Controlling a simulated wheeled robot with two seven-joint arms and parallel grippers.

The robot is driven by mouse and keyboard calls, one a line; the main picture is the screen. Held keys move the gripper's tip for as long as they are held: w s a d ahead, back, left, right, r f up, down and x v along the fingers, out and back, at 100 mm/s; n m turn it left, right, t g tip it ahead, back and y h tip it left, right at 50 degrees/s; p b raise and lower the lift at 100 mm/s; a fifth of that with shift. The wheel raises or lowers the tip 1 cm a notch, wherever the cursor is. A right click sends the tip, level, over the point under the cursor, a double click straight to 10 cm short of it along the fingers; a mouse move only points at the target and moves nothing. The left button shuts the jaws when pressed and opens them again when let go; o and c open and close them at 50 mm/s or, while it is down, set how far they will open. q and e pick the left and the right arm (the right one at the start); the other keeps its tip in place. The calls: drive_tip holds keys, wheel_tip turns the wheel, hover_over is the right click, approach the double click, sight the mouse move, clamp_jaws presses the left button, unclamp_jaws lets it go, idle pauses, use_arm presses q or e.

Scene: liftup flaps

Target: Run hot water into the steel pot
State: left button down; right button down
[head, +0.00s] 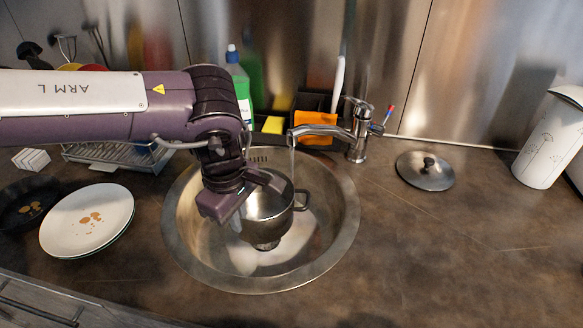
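The steel pot (268,219) is over the round sink basin (342,215), its base visible and apparently raised off the basin floor. A thin stream of water (292,158) falls from the spout towards the pot. The water level inside is hidden. My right gripper is out of view.
A pot lid (425,170) lies on the counter right of the faucet. A white canister (548,150) stands far right. Plates (87,221) and a dark pan (28,204) are at left. A soap bottle (239,85) stands behind the sink. The front right counter is clear.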

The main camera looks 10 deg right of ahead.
use_arm(q)
drive_tip(key=p, duration=0.2)
hover_over(267, 209)
drive_tip(key=shift+s+a+r, duration=0.2)
drive_tip(key=shift+s+a, duration=0.15)
drive_tip(key=shift+s, duration=0.1)
drive_tip(key=shift+w+d+p, duration=0.3)
drive_tip(key=shift+w+d, duration=0.2)
drive_tip(key=shift+a+f, duration=0.1)
idle(1.4)
